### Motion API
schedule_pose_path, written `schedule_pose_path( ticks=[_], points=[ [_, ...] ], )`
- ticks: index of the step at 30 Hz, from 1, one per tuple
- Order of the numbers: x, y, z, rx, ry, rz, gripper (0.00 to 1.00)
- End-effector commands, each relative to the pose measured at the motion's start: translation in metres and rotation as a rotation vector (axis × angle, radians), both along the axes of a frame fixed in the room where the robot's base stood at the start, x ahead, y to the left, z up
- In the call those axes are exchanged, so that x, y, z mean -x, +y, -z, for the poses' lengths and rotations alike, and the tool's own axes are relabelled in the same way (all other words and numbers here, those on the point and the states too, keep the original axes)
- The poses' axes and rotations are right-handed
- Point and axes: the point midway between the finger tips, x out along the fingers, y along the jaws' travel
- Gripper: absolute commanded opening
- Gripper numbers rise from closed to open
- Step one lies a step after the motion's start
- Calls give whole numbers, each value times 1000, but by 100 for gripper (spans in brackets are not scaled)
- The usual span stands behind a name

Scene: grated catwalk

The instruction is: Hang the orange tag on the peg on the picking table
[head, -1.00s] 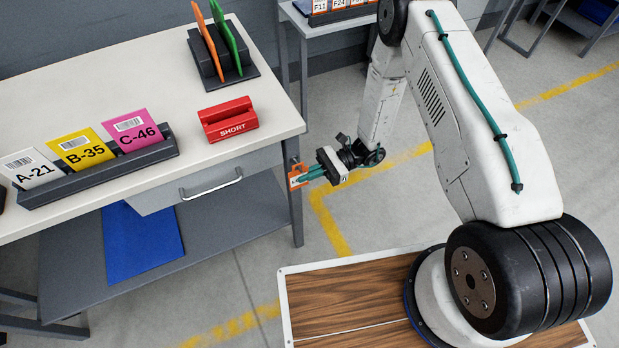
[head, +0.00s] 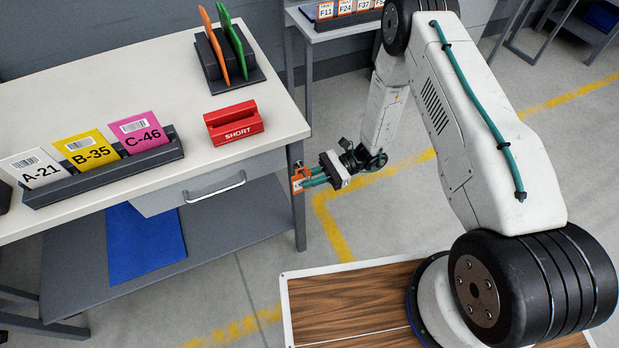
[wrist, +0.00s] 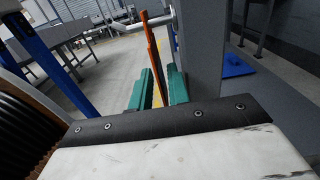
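The orange tag (head: 298,181) is by the front right leg of the picking table (head: 90,85), its white label partly showing. In the wrist view the tag (wrist: 153,55) is edge-on, slightly tilted. The pale peg (wrist: 163,20) sticks out from the grey table leg and meets the upper part of the tag; whether it passes through the tag's hole is hard to see. My gripper (head: 313,176) is at the tag. Its two teal fingers, also in the wrist view (wrist: 161,88), stand apart, with the tag's lower part between them and a gap visible beside it.
A red SHORT block (head: 233,124), a dark rack (head: 110,165) with A-21, B-35 and C-46 cards, and a holder (head: 250,82) with orange and green tags stand on the tabletop. A drawer handle (head: 215,188) juts from the front. The floor right of the leg is clear.

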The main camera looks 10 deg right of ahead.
Motion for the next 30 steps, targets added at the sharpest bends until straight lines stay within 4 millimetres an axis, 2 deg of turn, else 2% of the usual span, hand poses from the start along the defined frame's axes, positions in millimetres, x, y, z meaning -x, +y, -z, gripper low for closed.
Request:
schedule_pose_path(
  ticks=[11, 22, 30],
  points=[
    [-2, -4, 0, 0, 0, 1, 27],
    [-18, -60, 0, 0, -1, 3, 27],
    [-22, -75, 0, 0, 0, 0, 27]
  ],
)
